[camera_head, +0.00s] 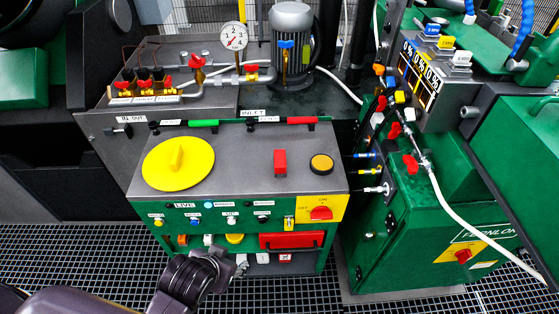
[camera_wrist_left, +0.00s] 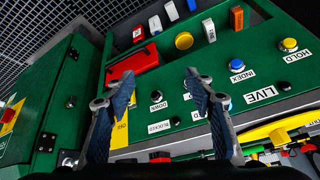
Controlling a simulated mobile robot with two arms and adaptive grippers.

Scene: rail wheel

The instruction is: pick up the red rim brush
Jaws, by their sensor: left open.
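No red part is plainly a rim brush, so I cannot tell which one it is. A red upright block (camera_head: 280,161) stands on the grey top of the green cabinet. A long red part (camera_head: 301,120) lies along that top's back edge. A wide red part (camera_head: 292,240) is on the cabinet front; it also shows in the left wrist view (camera_wrist_left: 133,66). My left gripper (camera_head: 212,260) is low in front of the cabinet. In the left wrist view its fingers (camera_wrist_left: 160,79) are apart and empty, facing the green front panel. My right gripper is not in view.
A red rotary switch (camera_head: 321,213) sits on a yellow plate at the front right corner. A second green cabinet (camera_head: 400,235) stands to the right. Dark grating (camera_head: 90,255) covers the floor.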

